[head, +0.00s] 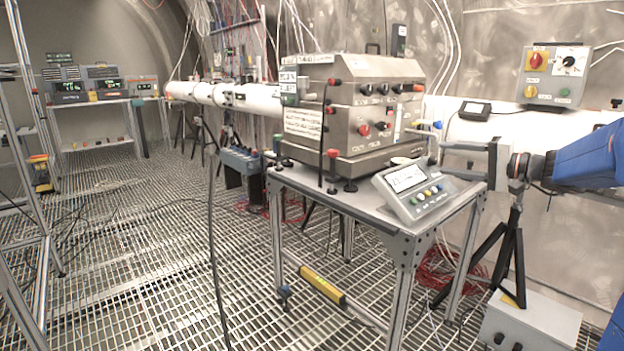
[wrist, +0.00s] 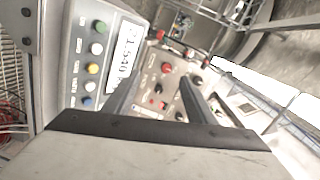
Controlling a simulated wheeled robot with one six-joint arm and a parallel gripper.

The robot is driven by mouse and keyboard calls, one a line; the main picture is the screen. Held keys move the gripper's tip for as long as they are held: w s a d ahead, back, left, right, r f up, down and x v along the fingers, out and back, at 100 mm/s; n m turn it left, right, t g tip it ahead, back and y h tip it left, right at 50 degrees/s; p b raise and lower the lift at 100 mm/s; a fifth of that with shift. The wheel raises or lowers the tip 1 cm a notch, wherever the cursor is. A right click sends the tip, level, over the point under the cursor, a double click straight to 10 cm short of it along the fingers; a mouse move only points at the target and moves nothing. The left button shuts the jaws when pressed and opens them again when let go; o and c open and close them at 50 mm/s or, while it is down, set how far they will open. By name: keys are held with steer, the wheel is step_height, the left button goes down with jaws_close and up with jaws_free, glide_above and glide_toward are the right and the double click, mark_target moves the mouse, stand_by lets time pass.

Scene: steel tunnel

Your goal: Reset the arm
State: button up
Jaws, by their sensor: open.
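My gripper (head: 445,159) is at the right of the head view, at the end of my blue arm. Its two fingers point left, spread apart, with nothing between them. They are near the right side of the steel instrument box (head: 350,108), above the right end of the metal table. In the wrist view my gripper (wrist: 162,82) shows both fingers apart, with the box's panel of red and black knobs (wrist: 168,85) beyond them. I cannot tell how far the fingertips are from the box.
A display unit with coloured buttons (head: 412,190) sits on the table's (head: 345,200) front right, close to my gripper. A black tripod (head: 512,250) stands below. A white pipe (head: 235,97) runs behind. The grating floor (head: 150,250) at left is largely open, with a cable.

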steer(key=s+a+f+n+g+h, duration=0.1)
steer(key=s+a+f+g, duration=0.1)
steer(key=s+a+f, duration=0.4)
steer(key=s+a+f+n+g+h, duration=0.1)
steer(key=s+a+f+g+h, duration=0.2)
steer(key=s, duration=0.5)
steer(key=s+a+f+n+g, duration=0.2)
steer(key=s+a+f, duration=0.2)
steer(key=s+a, duration=0.3)
steer(key=s+d+f+n+h, duration=0.1)
steer(key=s+d+f+h, duration=0.2)
steer(key=s, duration=0.6)
steer(key=s+d+f+n+h, duration=0.1)
steer(key=s+d+f+h, duration=0.3)
steer(key=s+f, duration=0.4)
steer(key=shift+s+d+f+n+h, duration=0.15)
steer(key=shift+s+f+n+h, duration=0.2)
steer(key=shift+s, duration=0.75)
